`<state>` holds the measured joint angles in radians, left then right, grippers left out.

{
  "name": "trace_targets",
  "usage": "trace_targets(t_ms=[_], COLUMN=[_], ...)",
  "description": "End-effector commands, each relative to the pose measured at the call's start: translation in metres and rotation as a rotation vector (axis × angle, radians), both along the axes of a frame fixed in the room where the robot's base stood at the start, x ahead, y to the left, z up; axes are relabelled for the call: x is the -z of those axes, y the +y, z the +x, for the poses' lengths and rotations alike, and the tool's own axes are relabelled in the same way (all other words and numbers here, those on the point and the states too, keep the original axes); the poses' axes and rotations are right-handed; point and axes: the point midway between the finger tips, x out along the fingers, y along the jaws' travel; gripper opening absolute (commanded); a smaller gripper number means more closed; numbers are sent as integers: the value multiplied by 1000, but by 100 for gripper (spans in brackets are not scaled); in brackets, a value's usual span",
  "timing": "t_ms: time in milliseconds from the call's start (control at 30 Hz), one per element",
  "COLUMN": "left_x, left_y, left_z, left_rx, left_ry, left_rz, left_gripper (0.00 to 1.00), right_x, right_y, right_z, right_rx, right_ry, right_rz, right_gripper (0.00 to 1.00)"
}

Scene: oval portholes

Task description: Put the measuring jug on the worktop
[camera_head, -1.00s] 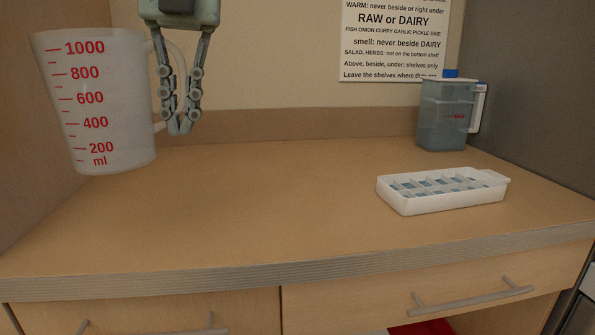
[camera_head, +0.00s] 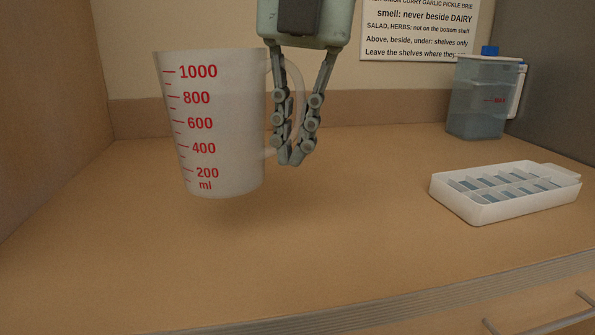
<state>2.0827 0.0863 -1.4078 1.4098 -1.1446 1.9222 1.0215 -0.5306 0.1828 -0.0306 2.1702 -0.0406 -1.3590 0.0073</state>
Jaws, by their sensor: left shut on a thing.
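The measuring jug (camera_head: 218,130) is a translucent white jug with red marks up to 1000 ml, at the left of the middle in the head view. My left gripper (camera_head: 289,161) points down at the jug's right side and is shut on its handle (camera_head: 298,95). The jug hangs nearly upright over the worktop (camera_head: 330,240), with a soft shadow beneath it, and looks a little above the surface. My right gripper is not in view.
A white ice-cube tray (camera_head: 505,195) lies on the worktop at the right. A water jug with a blue lid (camera_head: 478,98) stands at the back right. A printed sign (camera_head: 418,30) is on the back wall. The front and middle of the worktop are clear.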

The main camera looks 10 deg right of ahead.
Motion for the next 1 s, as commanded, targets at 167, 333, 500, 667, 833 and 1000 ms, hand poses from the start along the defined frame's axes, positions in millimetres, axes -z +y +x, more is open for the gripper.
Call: trace_targets(t_ms=[167, 333, 500, 667, 833, 1000], left_x=[18, 26, 44, 65, 66, 68], left_y=[-4, -5, -4, -5, -5, -5], left_z=[32, 44, 44, 44, 44, 44], left_rx=[-2, -1, 1, -1, -1, -1], left_ry=[1, -1, 1, -1, -2, -2], left_rz=[-1, 0, 0, -1, -2, -2], left_gripper=[0, 0, 0, 0, 0, 0], right_x=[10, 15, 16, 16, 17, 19], right_y=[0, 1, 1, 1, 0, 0], right_z=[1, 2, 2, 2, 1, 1], right_rx=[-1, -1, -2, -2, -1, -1], right_ry=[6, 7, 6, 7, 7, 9], right_rz=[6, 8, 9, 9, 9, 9], right_gripper=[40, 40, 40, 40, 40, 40])
